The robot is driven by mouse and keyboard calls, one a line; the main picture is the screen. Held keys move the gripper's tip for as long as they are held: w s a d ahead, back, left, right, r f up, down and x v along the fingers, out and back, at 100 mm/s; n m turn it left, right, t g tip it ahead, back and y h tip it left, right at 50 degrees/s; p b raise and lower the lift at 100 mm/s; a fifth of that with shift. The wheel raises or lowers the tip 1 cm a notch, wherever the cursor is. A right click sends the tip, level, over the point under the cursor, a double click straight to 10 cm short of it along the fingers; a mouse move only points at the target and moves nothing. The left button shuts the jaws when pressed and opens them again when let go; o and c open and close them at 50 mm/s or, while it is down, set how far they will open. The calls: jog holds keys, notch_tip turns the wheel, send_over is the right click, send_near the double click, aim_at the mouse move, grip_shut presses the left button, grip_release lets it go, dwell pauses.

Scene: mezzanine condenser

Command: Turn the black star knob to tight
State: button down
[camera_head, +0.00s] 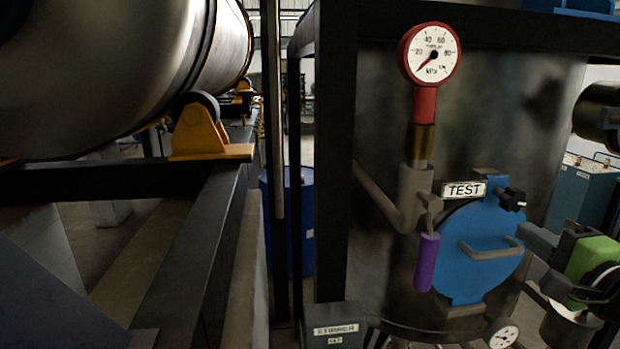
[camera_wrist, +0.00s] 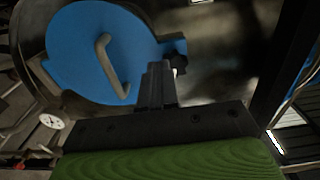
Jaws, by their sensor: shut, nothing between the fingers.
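The black star knob (camera_head: 512,199) sits at the upper right edge of a round blue hatch cover (camera_head: 462,258), beside the TEST label (camera_head: 465,190). In the wrist view the knob (camera_wrist: 180,63) shows partly, just right of my fingertips. My gripper (camera_head: 527,235) comes in from the right in the head view, a little below the knob. In the wrist view its fingers (camera_wrist: 155,70) are together, with nothing between them. I cannot tell whether they touch the knob. The hatch cover (camera_wrist: 85,45) fills the upper left of the wrist view.
A grey bar handle (camera_head: 490,251) stands out from the hatch cover. A purple-gripped lever (camera_head: 427,262) hangs at its left. A red gauge (camera_head: 430,54) rises above on a pipe, and a small gauge (camera_head: 503,336) sits below. A black frame post (camera_head: 334,150) stands left of the tank.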

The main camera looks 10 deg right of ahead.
aim_at(515, 199)
jog(key=w, duration=0.1)
jog(key=w+p, duration=0.1)
jog(key=w, duration=0.3)
jog(key=shift+a+r+p, duration=0.2)
jog(key=shift+r+p, duration=0.1)
jog(key=shift+r, duration=0.05)
jog(key=shift+r+p, duration=0.5)
jog(key=shift+a+r, duration=0.1)
jog(key=shift+r, duration=0.05)
jog(key=shift+r+p, duration=0.15)
jog(key=shift+p, duration=0.2)
jog(key=shift+r+p, duration=0.7)
jog(key=shift+p, duration=0.2)
jog(key=shift+r, duration=0.15)
jog(key=shift+p, duration=0.3)
